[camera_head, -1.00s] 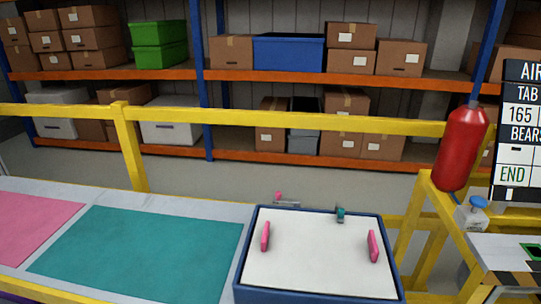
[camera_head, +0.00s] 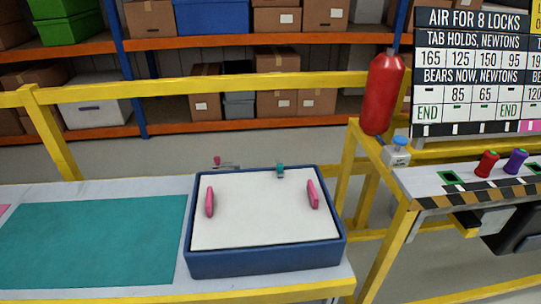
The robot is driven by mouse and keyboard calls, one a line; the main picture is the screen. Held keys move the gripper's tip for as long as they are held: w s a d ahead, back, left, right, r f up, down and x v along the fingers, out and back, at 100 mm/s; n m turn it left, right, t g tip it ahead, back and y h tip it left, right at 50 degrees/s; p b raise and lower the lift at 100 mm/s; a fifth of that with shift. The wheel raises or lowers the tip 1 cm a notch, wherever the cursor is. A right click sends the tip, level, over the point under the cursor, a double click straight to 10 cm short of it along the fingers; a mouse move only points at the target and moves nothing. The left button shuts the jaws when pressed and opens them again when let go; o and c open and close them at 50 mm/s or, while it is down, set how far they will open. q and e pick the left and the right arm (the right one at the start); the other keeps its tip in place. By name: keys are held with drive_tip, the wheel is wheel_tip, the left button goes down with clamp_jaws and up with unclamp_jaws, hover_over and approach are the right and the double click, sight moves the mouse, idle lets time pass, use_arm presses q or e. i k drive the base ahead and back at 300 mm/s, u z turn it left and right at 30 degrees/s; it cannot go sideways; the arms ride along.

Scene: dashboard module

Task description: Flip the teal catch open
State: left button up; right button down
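The teal catch (camera_head: 280,171) is a small piece at the back edge of a blue-rimmed box (camera_head: 262,262) with a white top (camera_head: 255,225). It is too small to tell whether it is open or shut. Two pink upright handles stand on the white top, one at the left (camera_head: 210,201) and one at the right (camera_head: 313,194). A small pink-tipped grey metal part (camera_head: 218,162) lies just behind the box, left of the teal catch. Neither of my grippers shows in the head view.
The box sits on a grey bench with a teal mat (camera_head: 90,240) at left. A yellow rail (camera_head: 200,87) runs behind. At right are a red cylinder (camera_head: 381,95), a blue-topped valve (camera_head: 399,148), red (camera_head: 487,163) and purple (camera_head: 515,161) knobs, and a sign (camera_head: 470,70).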

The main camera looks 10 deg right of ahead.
sight(279, 167)
drive_tip(key=u, duration=2.65)
drive_tip(key=k, duration=1)
drive_tip(key=z, duration=1.85)
